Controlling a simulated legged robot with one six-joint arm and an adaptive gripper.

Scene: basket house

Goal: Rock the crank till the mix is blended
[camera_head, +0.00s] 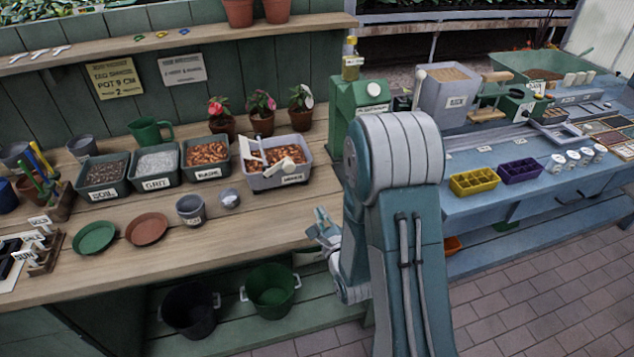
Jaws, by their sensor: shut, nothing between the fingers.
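A light grey hopper (447,97) with brown mix in its open top stands on the blue bench at the right; its front label is too small to read surely. A wooden-handled crank (493,90) sits just right of it, by a small green housing (516,106). A grey tub (262,181) on the wooden bench holds orange-brown pieces, with a white bar and paddle-like part across it. My gripper (322,224) is shut and empty near the wooden bench's front edge, below and right of this tub, apart from the crank. My arm hides the space between the benches.
Tubs of soil (105,170), grit (155,165) and bark-like pieces (206,155) line the wooden bench, with potted flowers behind. Yellow (474,183) and purple (520,171) trays stand on the blue bench. Bare wood lies left of my gripper.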

